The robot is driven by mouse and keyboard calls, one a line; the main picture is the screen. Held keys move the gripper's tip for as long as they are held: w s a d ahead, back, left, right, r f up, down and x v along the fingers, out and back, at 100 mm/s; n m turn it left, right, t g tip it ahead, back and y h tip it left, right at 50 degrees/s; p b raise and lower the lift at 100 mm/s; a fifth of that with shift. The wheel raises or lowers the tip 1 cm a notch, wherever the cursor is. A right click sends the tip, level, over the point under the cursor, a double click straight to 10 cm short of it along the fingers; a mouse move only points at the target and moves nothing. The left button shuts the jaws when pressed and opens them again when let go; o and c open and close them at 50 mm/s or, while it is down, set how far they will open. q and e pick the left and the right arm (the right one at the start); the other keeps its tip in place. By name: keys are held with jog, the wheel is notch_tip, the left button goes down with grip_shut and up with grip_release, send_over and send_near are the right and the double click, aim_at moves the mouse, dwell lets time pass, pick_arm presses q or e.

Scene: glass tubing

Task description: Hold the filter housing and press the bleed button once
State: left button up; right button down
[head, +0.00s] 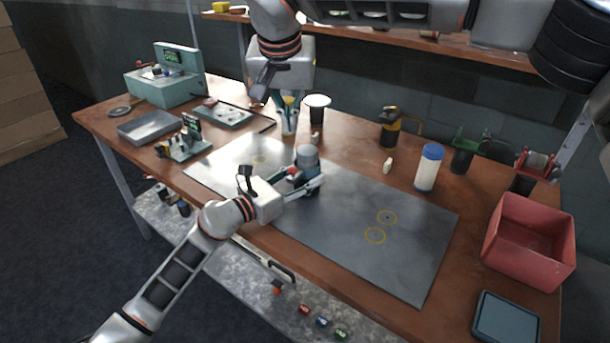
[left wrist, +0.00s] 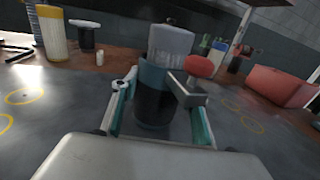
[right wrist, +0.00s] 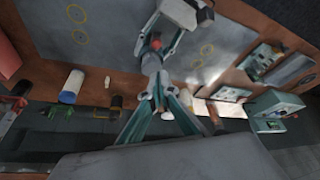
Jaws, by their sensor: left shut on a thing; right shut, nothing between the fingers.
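The filter housing (head: 307,157) stands upright on the grey mat, with a grey top and a dark blue body (left wrist: 153,105). A red button (left wrist: 200,67) sits on a grey bracket at its side; it also shows in the head view (head: 293,171). My left gripper (head: 303,184) is shut on the housing, with one finger on each side of its body in the left wrist view (left wrist: 156,112). My right gripper (head: 289,130) points down behind and left of the housing, shut and empty. Its fingertips (right wrist: 159,97) are apart from the button (right wrist: 155,44).
A dark jar with a white lid (head: 317,104) stands close to my right gripper. A blue-capped bottle (head: 429,167), a black and yellow item (head: 390,126) and a red bin (head: 528,243) are to the right. A grey tray (head: 149,127) is at left. The mat's right half (head: 410,262) is clear.

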jog(key=v, duration=0.8)
jog(key=shift+r, duration=0.15)
jog(key=shift+s, duration=0.1)
pick_arm(q)
jog(key=o, duration=1.3)
jog(key=v, duration=1.2)
jog(key=shift+s+a, duration=0.1)
jog(key=shift+a, duration=0.05)
pick_arm(e)
jog(key=shift+a, duration=0.1)
